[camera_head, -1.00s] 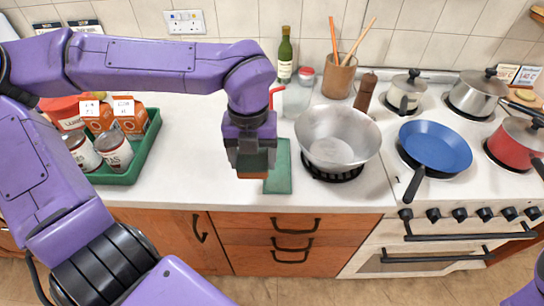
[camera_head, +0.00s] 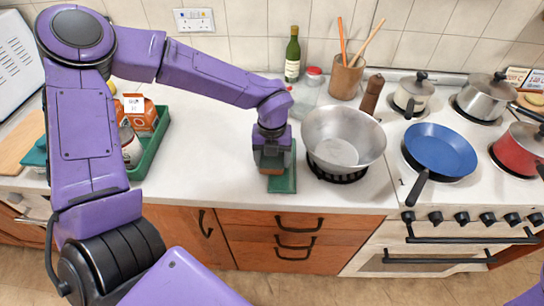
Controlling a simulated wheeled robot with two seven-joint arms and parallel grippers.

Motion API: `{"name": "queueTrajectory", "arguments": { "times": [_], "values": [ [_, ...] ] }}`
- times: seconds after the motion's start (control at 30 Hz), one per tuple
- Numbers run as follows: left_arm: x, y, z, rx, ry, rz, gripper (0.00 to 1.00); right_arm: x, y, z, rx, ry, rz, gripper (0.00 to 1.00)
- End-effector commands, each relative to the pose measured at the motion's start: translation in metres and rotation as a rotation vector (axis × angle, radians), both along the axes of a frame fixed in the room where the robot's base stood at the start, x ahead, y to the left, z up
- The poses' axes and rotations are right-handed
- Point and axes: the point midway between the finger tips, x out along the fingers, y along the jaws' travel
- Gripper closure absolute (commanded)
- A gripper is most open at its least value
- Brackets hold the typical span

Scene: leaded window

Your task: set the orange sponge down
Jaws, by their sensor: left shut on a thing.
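My left gripper (camera_head: 271,164) points down over the green mat (camera_head: 284,184) on the white worktop, left of the large metal pan. It is shut on the orange sponge (camera_head: 271,171), of which only a thin brownish-orange strip shows below the fingers. The sponge is at or just above the mat; I cannot tell whether it touches. My right gripper is not in view; only a bit of purple arm shows at the bottom right.
A large metal pan (camera_head: 343,139) stands close to the right of my left gripper. A green crate (camera_head: 152,148) with cartons and cans is at the left. A bottle (camera_head: 292,55) and utensil pot (camera_head: 346,76) stand behind. Worktop between crate and gripper is clear.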

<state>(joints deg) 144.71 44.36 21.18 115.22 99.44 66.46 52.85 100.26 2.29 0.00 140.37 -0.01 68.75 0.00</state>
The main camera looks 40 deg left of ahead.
Motion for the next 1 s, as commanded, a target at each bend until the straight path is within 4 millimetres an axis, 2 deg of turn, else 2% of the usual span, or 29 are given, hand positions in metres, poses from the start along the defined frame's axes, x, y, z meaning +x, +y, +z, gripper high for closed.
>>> {"name": "queueTrajectory", "arguments": {
  "times": [0.07, 0.1, 0.17, 0.2, 0.43, 0.57, 0.67, 0.9, 1.0],
  "values": [
    [0.0, 0.0, -0.004, -0.001, 0.001, 0.0, 0.61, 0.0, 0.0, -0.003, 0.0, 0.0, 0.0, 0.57],
    [0.0, 0.0, -0.004, -0.001, 0.001, 0.0, 0.25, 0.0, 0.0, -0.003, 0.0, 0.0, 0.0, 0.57],
    [0.0, 0.0, -0.003, -0.001, 0.001, 0.0, 0.05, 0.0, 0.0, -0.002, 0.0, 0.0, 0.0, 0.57],
    [0.0, 0.0, -0.003, -0.001, 0.001, 0.0, 0.02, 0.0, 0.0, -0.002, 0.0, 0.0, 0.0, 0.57],
    [0.0, 0.0, -0.003, -0.001, 0.001, 0.0, 0.02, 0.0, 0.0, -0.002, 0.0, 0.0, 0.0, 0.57],
    [0.0, 0.0, 0.006, 0.0, -0.001, 0.001, 0.02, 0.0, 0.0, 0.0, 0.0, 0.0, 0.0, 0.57],
    [0.001, 0.0, 0.025, -0.002, -0.005, 0.002, 0.02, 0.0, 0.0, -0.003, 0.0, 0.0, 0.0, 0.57],
    [0.001, 0.0, 0.087, -0.001, -0.004, 0.003, 0.02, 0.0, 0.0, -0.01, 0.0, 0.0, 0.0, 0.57],
    [0.001, 0.0, 0.106, 0.0, -0.002, 0.002, 0.02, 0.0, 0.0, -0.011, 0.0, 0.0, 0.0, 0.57]
  ]
}}
